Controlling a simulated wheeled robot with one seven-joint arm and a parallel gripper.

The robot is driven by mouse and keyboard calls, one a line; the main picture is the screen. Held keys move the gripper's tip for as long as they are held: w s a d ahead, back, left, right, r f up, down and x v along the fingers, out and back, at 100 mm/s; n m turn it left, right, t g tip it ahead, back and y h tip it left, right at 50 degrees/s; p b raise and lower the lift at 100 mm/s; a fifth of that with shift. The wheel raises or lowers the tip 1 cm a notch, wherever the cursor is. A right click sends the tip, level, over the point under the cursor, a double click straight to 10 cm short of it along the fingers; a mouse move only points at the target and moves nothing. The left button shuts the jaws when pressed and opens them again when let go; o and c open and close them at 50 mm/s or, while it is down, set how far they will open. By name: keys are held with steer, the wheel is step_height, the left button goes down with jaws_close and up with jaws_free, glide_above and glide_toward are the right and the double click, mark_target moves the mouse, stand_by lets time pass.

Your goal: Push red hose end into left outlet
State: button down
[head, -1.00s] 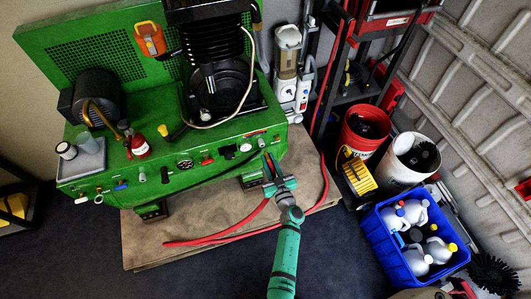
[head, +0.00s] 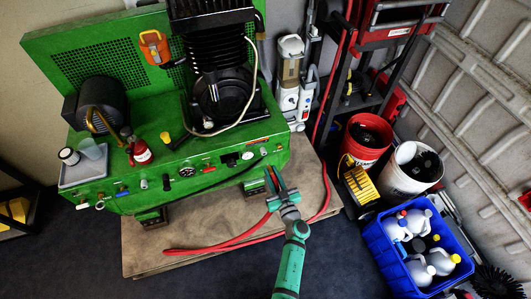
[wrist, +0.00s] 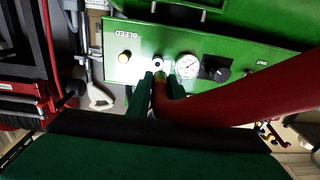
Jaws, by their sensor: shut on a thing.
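The green machine's front panel (head: 225,168) carries a gauge, knobs and several small fittings. My gripper (head: 277,180) is in front of its right part and is shut on the red hose (head: 230,244), near the hose's end. The rest of the hose loops over the mat on the floor. In the wrist view, the red hose (wrist: 245,95) runs in from the right to my fingers (wrist: 153,88). A pale round outlet with a dark hole (wrist: 157,65) shows just beyond the fingertips. I cannot tell whether the hose end touches it, or whether it is the left one.
A gauge (wrist: 187,66) and a black knob (wrist: 215,70) are beside the outlet in the wrist view. A brown mat (head: 150,245) lies under the machine. A red bucket (head: 365,140), a white bucket (head: 405,180) and a blue crate (head: 385,240) stand on the right.

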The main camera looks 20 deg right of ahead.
steer(key=s+a+n+g+y, duration=0.1)
steer(key=s+a+n+y, duration=0.2)
steer(key=s+y, duration=0.3)
steer(key=shift+s+n, duration=0.5)
steer(key=shift+s, duration=0.75)
steer(key=shift+f, duration=0.1)
